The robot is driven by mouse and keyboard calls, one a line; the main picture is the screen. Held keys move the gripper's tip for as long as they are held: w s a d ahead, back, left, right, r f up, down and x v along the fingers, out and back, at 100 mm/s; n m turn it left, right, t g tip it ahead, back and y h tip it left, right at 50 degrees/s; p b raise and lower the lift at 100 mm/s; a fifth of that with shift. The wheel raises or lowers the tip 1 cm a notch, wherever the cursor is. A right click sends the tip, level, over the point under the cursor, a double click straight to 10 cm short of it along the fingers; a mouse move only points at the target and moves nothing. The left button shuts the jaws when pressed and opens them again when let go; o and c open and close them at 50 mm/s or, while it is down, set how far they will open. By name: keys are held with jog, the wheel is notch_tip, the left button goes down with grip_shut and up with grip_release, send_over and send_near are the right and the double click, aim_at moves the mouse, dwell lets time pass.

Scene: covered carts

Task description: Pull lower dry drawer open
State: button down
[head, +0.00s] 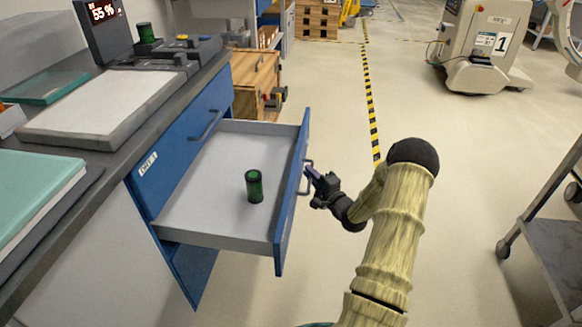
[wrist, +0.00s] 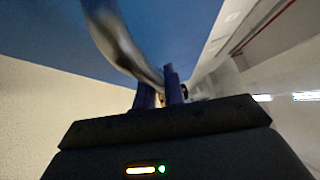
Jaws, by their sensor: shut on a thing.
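A blue-fronted drawer (head: 290,200) is pulled well out of the bench, below a closed blue front with its own handle (head: 207,126) and a label that seems to read "DRY 1" (head: 148,163). Its pale inside shows, with a dark green cylinder (head: 254,186) standing in it. My gripper (head: 311,175) is at the outer face of the open drawer, its jaws shut on the drawer's bar handle (head: 305,184). In the wrist view the metal handle (wrist: 122,42) runs down to my blue fingers (wrist: 160,90); the exact grip is partly hidden.
The bench top (head: 105,165) holds a white-topped tray (head: 100,105), a scale display (head: 103,12), another green cylinder (head: 146,32) and a teal book-like block (head: 35,190). A metal cart (head: 550,240) stands at right. A white machine (head: 482,40) stands far back. Floor between is clear.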

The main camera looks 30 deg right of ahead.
jog(key=shift+s+d+f, duration=0.15)
jog(key=shift+s+d, duration=0.65)
jog(key=shift+d, duration=0.2)
jog(key=c, duration=1.5)
grip_release()
jog(key=shift+p, duration=0.3)
jog(key=p+v, duration=0.5)
jog(key=v, duration=1.2)
jog(key=shift+s, duration=0.15)
